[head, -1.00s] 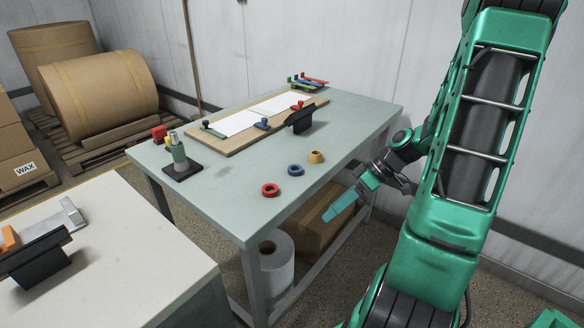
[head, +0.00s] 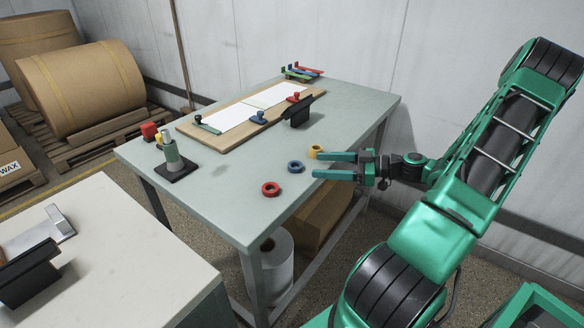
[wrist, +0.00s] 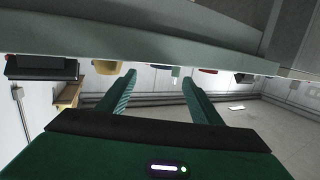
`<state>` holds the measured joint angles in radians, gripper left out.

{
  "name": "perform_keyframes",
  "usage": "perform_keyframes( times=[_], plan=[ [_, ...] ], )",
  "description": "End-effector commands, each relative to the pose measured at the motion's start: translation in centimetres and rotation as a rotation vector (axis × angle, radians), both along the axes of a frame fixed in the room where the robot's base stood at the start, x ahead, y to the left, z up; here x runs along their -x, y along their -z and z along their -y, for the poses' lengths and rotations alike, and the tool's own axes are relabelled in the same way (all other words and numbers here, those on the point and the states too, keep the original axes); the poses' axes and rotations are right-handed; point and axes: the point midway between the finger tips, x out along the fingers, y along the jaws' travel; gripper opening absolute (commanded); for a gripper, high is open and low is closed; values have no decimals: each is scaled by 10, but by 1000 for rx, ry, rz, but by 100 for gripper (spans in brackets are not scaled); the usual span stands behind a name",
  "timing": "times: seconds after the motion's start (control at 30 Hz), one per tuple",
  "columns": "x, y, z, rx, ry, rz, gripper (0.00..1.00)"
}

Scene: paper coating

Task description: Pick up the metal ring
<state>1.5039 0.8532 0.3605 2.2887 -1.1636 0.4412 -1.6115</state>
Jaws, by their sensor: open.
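Three small rings lie on the grey-green table (head: 225,205) near its right edge: a red ring (head: 271,189), a blue ring (head: 296,167) and a yellow ring (head: 316,152). None looks plainly like bare metal, so I cannot tell which is the metal ring. My gripper (head: 316,165) is open and empty at the table's right edge, pointing left. Its fingertips appear close to the blue and yellow rings; their height above the table is unclear. In the wrist view, my open gripper (wrist: 158,77) has the table edge across the top and a yellow shape beside one finger.
A wooden board (head: 190,130) with white sheets and stamps fills the table's back. A black stand (head: 298,112) stands behind the rings, and a bottle holder (head: 175,165) to the left. A white table (head: 110,250) is at front left. The table's front is clear.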

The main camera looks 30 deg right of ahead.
Motion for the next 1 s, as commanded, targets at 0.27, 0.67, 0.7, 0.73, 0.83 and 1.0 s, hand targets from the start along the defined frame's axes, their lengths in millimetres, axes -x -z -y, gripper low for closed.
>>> perform_keyframes(
  times=[0.27,0.67,0.7,0.73,0.83,1.0],
  plan=[
    [-14,3,-11,0,4,-2,59],
    [-45,11,-44,0,3,-3,59],
    [-46,11,-45,0,4,-2,59],
    [-46,11,-45,0,5,-2,59],
    [-46,11,-45,0,5,-2,59],
    [-46,11,-45,0,5,-2,40]
  ],
)
